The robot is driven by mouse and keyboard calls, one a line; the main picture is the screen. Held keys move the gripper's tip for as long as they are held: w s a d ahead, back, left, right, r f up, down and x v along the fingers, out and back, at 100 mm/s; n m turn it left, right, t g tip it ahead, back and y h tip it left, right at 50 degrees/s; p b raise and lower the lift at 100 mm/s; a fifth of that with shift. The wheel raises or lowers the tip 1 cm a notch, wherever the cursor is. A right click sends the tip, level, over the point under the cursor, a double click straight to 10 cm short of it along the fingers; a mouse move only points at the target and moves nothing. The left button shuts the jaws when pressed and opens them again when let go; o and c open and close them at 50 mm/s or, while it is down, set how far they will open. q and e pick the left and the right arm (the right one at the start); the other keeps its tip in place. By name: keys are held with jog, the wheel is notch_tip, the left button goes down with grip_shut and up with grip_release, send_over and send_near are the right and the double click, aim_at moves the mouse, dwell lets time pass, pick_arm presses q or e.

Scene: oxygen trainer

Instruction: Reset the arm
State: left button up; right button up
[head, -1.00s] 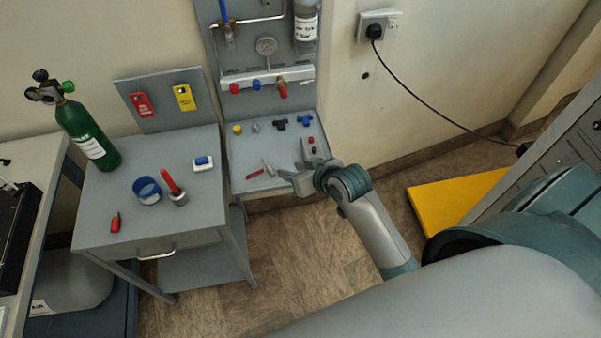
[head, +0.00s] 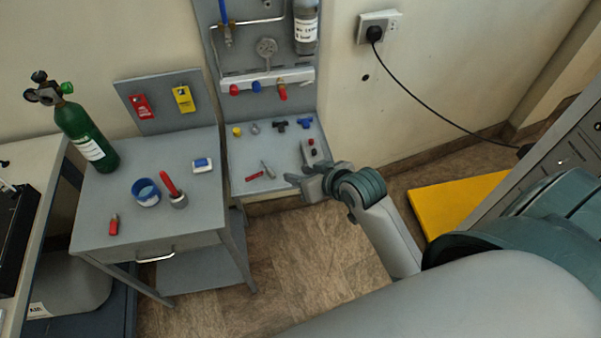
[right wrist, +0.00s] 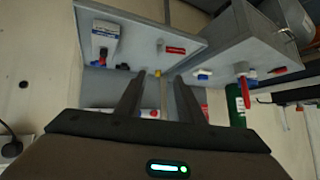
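My right arm (head: 388,235) reaches in from the lower right in the head view. My left gripper is not in view.
A grey cart (head: 100,218) carries a green cylinder (head: 86,135) and a blue tape roll (head: 146,191). A yellow platform (head: 450,203) lies right. Floor between is clear.

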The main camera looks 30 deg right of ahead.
dwell(0.6)
jog(key=s+d+f+g+h+b, duration=0.15)
jog(key=s+f, duration=0.35)
jog(key=f, duration=1.3)
jog(key=s+a+f+g+b, duration=0.1)
jog(key=s+f+g+b, duration=0.2)
jog(key=f, duration=1.5)
jog(key=s+f+g+b, duration=0.1)
jog(key=s+f+g, duration=0.1)
jog(key=s+f, duration=1.4)
jog(key=s+f+n+g+b, duration=0.1)
jog(key=s+f, duration=0.3)
jog(key=s, duration=0.5)
jog(key=s+d+f+n+g+b, duration=0.1)
jog(key=s+f, duration=0.3)
jog(key=s, duration=0.6)
jog(key=shift+d+f+h, duration=0.2)
jog(key=shift+f+h, duration=0.15)
jog(key=shift+f, duration=0.05)
jog(key=shift+s, duration=0.1)
